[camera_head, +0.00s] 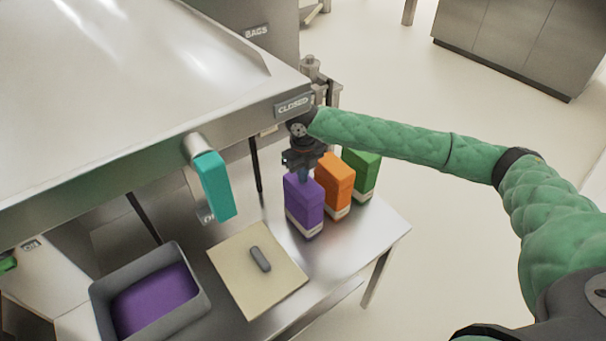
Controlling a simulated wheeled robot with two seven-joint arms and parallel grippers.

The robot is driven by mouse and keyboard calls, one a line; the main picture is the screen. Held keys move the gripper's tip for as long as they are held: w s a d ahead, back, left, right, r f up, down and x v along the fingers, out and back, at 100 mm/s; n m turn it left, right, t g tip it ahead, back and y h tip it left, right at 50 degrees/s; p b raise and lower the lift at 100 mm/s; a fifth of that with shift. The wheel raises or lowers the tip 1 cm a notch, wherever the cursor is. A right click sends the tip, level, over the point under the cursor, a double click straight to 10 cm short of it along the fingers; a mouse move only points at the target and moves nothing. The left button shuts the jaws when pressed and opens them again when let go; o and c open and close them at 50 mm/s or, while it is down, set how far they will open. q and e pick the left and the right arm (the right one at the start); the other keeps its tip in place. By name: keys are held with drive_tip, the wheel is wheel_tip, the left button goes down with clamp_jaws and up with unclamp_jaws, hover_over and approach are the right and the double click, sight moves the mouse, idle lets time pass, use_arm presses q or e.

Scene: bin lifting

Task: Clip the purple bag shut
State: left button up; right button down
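The purple bag (304,205) stands upright on the metal table, nearest in a row of three bags. My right gripper (303,172) points down at the top of the purple bag; its fingertips are at the bag's top edge. I cannot tell whether they hold it. A small dark grey object (260,259), possibly a clip, lies on a tan board (231,267) left of the purple bag. My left gripper is not in view.
An orange bag (335,182) and a green bag (362,172) stand behind the purple one. A grey bin (206,307) with purple contents stands at lower left. A large metal machine with a teal handle (215,187) and a CLOSED sign (293,106) overhangs the table.

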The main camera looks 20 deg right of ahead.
drive_tip(key=shift+r+p, duration=1.95)
drive_tip(key=shift+r, duration=0.5)
drive_tip(key=shift+r+p, duration=0.3)
drive_tip(key=shift+r, duration=0.75)
